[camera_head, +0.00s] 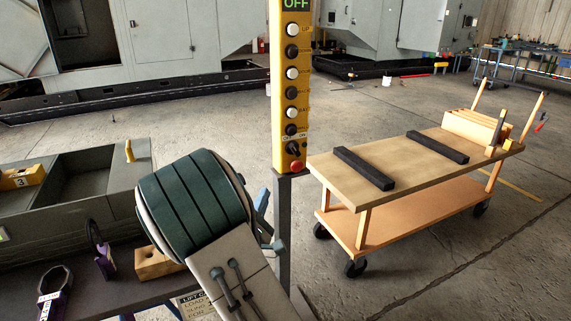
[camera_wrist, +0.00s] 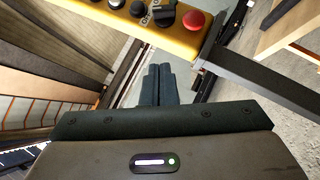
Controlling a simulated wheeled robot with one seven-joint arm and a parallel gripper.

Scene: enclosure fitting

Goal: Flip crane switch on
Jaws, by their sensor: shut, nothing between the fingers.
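The crane's yellow control panel (camera_head: 291,80) stands upright on a dark post in the head view, with an OFF display (camera_head: 295,5) at its top. The black crane switch (camera_head: 293,148) sits low on it, under a small OFF/ON label and above a red button (camera_head: 296,166). In the wrist view the switch (camera_wrist: 165,17) is at the top, beside the red button (camera_wrist: 194,20). My gripper (camera_wrist: 158,70) is shut and empty, its fingertips apart from the switch in the picture. In the head view my arm mostly hides the gripper.
A wooden cart (camera_head: 400,160) with two black bars stands to the right of the post (camera_head: 284,230). At left, a dark bench holds a grey tray (camera_head: 80,180), a wooden block (camera_head: 155,262) and a dark ring (camera_head: 55,285). Large grey machines stand behind. Floor between is open.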

